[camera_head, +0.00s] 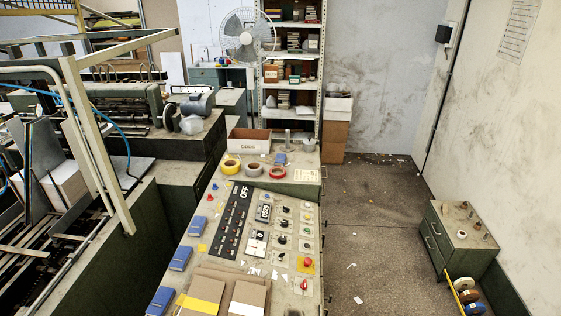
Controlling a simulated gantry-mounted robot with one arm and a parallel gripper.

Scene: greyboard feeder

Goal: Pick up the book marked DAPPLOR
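Three small blue book-like blocks lie along the left edge of the control console: a far one (197,226), a middle one (180,258) and a near one (161,300). Another small blue item (281,159) lies on the far table. Two brown board-like pieces lie at the console's near end, one with a yellow band (206,291) and one with a white band (248,297); the bottom edge cuts them off. I cannot read DAPPLOR on anything, so I cannot tell which item is that book. My gripper is not in view.
The console (232,205) carries buttons and paper scraps. Tape rolls (252,169) and an open carton (248,141) sit beyond it. Machinery with a raised metal frame (97,140) stands left. A cabinet (457,238) stands right. The floor between console and cabinet is mostly clear.

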